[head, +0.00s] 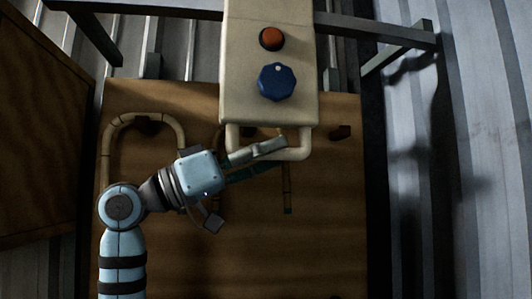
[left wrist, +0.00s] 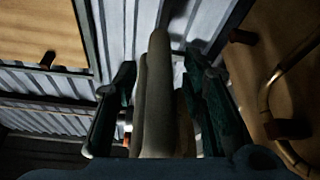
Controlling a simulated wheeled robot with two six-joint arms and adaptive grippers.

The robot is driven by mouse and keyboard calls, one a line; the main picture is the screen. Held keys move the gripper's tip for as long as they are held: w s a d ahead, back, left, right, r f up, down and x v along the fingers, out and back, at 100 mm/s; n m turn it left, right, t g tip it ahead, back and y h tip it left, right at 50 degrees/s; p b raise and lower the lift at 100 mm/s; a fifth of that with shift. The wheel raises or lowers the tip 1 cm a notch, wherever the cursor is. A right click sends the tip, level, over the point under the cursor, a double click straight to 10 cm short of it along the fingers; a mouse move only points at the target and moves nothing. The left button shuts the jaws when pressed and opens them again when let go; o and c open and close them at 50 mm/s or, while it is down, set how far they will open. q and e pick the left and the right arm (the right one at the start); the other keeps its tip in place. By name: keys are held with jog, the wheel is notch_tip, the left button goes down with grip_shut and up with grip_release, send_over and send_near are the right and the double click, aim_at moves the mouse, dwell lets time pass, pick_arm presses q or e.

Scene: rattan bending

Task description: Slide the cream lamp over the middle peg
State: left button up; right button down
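The cream lamp (head: 240,60) is a pale box with an orange button, a blue knob and a U-shaped handle at its lower end. It hangs over the top of the wooden board. My left gripper (head: 280,155) reaches in from the left at this handle. In the left wrist view, a cream bar (left wrist: 158,105) lies between the gripper's two dark fingers (left wrist: 160,85), close to both; the gripper looks shut on it. My right gripper is in neither view.
A bent rattan arch (head: 104,145) stands around the left peg (head: 148,124). The right peg (head: 340,132) is bare. The wooden board (head: 330,230) is clear at lower right. A metal frame (head: 375,30) crosses behind the lamp. A brown panel (head: 40,130) stands at left.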

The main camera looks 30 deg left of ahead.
pick_arm(q)
jog(key=v, duration=1.1)
jog(key=shift+s+a+f, duration=0.2)
jog(key=shift+s+a, duration=0.05)
jog(key=shift+s, duration=0.05)
jog(key=shift+a, duration=0.1)
